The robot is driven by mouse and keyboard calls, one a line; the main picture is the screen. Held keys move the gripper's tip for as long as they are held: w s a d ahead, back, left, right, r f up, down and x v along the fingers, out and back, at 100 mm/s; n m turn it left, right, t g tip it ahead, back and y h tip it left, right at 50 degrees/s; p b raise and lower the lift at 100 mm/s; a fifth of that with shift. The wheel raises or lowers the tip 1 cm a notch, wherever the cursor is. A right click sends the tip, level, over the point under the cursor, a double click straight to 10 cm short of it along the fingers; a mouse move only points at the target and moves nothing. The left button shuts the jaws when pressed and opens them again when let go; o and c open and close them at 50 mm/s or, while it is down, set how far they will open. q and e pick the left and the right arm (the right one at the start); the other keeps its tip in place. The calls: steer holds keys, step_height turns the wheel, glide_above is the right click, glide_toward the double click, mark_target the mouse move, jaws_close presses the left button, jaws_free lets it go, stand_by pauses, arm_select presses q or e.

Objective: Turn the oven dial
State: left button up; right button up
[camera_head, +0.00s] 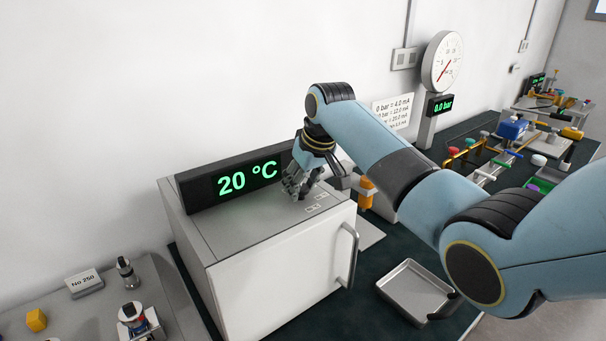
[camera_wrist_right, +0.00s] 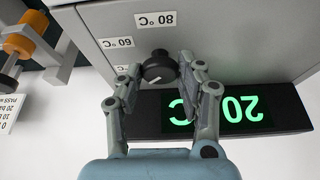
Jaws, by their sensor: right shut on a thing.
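The oven (camera_head: 280,279) is a light grey box with a white front door and a handle, standing on the dark bench in the head view. Its display (camera_head: 248,179) reads 20 °C. In the right wrist view the black oven dial (camera_wrist_right: 159,67), with a pale pointer mark, sits on the oven's top between the fingers of my right gripper (camera_wrist_right: 160,73). The fingers close around the dial from both sides. In the head view my right gripper (camera_head: 298,190) points down onto the oven top, and it hides the dial there. My left gripper is not in view.
Labels such as 60 °C (camera_wrist_right: 117,43) and 80 °C (camera_wrist_right: 156,19) surround the dial. An empty metal tray (camera_head: 415,286) lies right of the oven. A round gauge (camera_head: 443,62) stands behind.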

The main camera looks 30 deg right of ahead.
steer(key=m+h, duration=0.1)
steer(key=m, duration=0.2)
steer(key=shift+a+m, duration=0.15)
steer(key=shift+m, duration=0.25)
steer(key=m+h, duration=0.1)
steer(key=m, duration=0.1)
steer(key=m+h, duration=0.1)
steer(key=m, duration=0.1)
steer(key=shift+w+a+m+g, duration=0.1)
steer(key=shift+m+g, duration=0.2)
steer(key=m, duration=0.2)
steer(key=shift+w+m+g+h, duration=0.1)
steer(key=shift+m+g+h, duration=0.2)
steer(key=shift+g+h, duration=0.1)
steer(key=shift+a+m+g+h+b, duration=0.1)
steer(key=shift+m+g+h+b, duration=0.35)
steer(key=shift+m, duration=1.15)
steer(key=o, duration=1.1)
steer(key=shift+o, duration=0.2)
steer(key=shift+r, duration=0.1)
